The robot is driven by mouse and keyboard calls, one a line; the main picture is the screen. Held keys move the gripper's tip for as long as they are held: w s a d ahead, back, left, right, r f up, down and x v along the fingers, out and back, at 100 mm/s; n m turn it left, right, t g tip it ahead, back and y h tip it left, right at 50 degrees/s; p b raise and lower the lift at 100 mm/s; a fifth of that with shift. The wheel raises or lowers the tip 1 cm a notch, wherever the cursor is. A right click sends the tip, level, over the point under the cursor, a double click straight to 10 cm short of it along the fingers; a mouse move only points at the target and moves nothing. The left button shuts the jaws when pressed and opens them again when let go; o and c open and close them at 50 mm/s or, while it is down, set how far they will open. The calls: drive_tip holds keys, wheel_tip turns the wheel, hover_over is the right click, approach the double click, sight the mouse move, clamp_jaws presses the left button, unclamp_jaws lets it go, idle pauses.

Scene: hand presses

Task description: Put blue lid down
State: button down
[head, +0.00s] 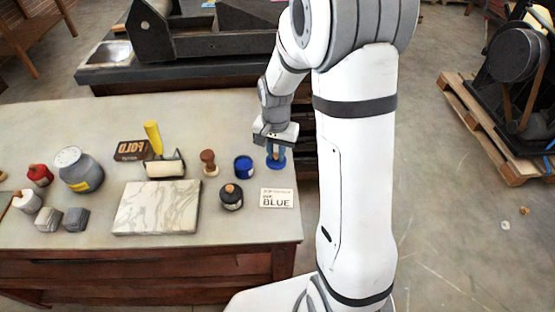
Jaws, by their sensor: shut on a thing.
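My gripper (276,149) points down over the right end of the table, shut on the blue lid. The blue lid (276,163) is a flat disc below the fingers, partly hidden by them. It is at or just above the tabletop; I cannot tell whether it touches. The blue ink jar (243,167) stands upright just left of the lid, apart from it, with a dark blue top and a pale label. A card reading "BLUE" (277,199) lies in front of the lid.
A dark jar with a wooden knob (231,197), a wooden stamp handle (209,162), a yellow-handled roller (164,168) and a marble slab (156,208) are left on the table (208,113). The table's right edge is close to the lid. My arm hides part of the floor.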

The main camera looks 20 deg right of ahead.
sight(276, 157)
drive_tip(key=shift+s+f, duration=0.1)
drive_tip(key=shift+f, duration=2.05)
drive_tip(key=c, duration=1.3)
unclamp_jaws()
drive_tip(key=shift+r, duration=0.1)
wheel_tip(276, 157, up, 11)
drive_tip(key=shift+r, duration=0.1)
drive_tip(key=shift+s+r, duration=0.2)
drive_tip(key=shift+r, duration=0.45)
drive_tip(key=shift+s+d+r+n+t, duration=0.1)
drive_tip(key=shift+s+r+n+t, duration=0.35)
drive_tip(key=shift+s+r+n, duration=1.7)
drive_tip(key=shift+s+d+r+n+t, duration=0.1)
drive_tip(key=shift+s+r+t, duration=0.25)
drive_tip(key=shift+s, duration=3.65)
drive_tip(key=shift+s+d+r+n+t, duration=0.1)
drive_tip(key=shift+s+r+n+t, duration=0.75)
drive_tip(key=shift+s, duration=2.2)
